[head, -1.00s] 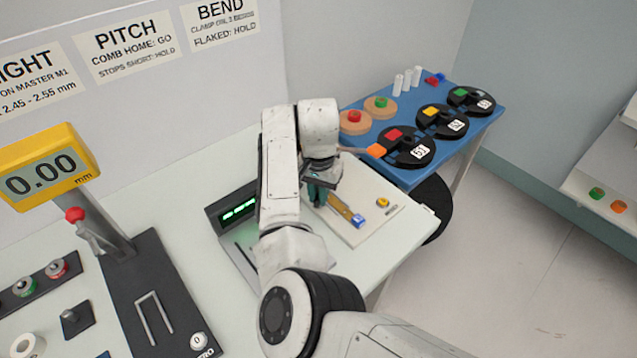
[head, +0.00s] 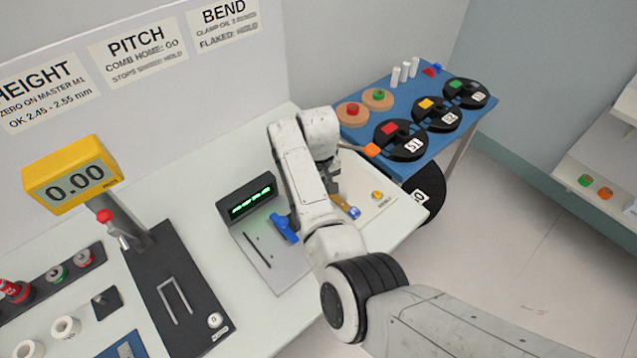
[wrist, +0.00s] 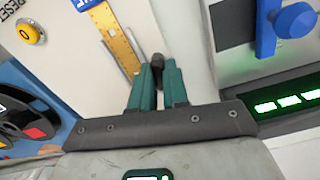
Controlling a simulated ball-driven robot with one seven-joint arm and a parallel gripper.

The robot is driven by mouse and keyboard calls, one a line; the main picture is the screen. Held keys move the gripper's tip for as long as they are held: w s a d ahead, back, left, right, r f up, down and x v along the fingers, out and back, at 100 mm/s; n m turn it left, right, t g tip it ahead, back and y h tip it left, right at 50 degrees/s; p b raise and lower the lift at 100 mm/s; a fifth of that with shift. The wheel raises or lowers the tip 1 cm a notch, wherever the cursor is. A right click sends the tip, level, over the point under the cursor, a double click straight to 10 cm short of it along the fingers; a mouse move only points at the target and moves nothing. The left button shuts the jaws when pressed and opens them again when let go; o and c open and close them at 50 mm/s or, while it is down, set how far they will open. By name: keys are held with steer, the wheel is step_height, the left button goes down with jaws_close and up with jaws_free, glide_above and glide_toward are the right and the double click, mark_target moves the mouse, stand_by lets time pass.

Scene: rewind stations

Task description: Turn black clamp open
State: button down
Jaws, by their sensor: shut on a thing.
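The black clamp (wrist: 157,64) shows in the wrist view as a dark, round-topped piece between my fingertips. My gripper (wrist: 157,82) has two green fingers, shut on it from both sides. The clamp's lower part is hidden between the fingers, so I cannot tell how far it is turned. The clamp stands over a pale plate (wrist: 182,25), beside a yellow strip (wrist: 117,40) like a ruler. In the head view my arm hides the clamp and fingertips; the strip's blue end (head: 353,212) shows just right of the arm.
A blue-handled fixture (head: 284,228) and a green-lit display (head: 248,200) stand close left of my arm. A yellow button (head: 377,195) is on the plate's right. A blue table (head: 400,160) with black reels lies beyond. The yellow gauge (head: 70,175) stands far left.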

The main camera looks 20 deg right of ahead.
steer(key=shift+r+n+p, duration=0.1)
steer(key=shift+n+p, duration=0.2)
steer(key=shift+n, duration=0.3)
steer(key=shift+w+n, duration=0.1)
steer(key=shift+n, duration=0.2)
steer(key=c, duration=1.1)
jaws_free()
step_height(320, 180, up, 11)
steer(key=shift+f+b, duration=0.15)
steer(key=shift+b, duration=0.3)
steer(key=shift+f, duration=0.1)
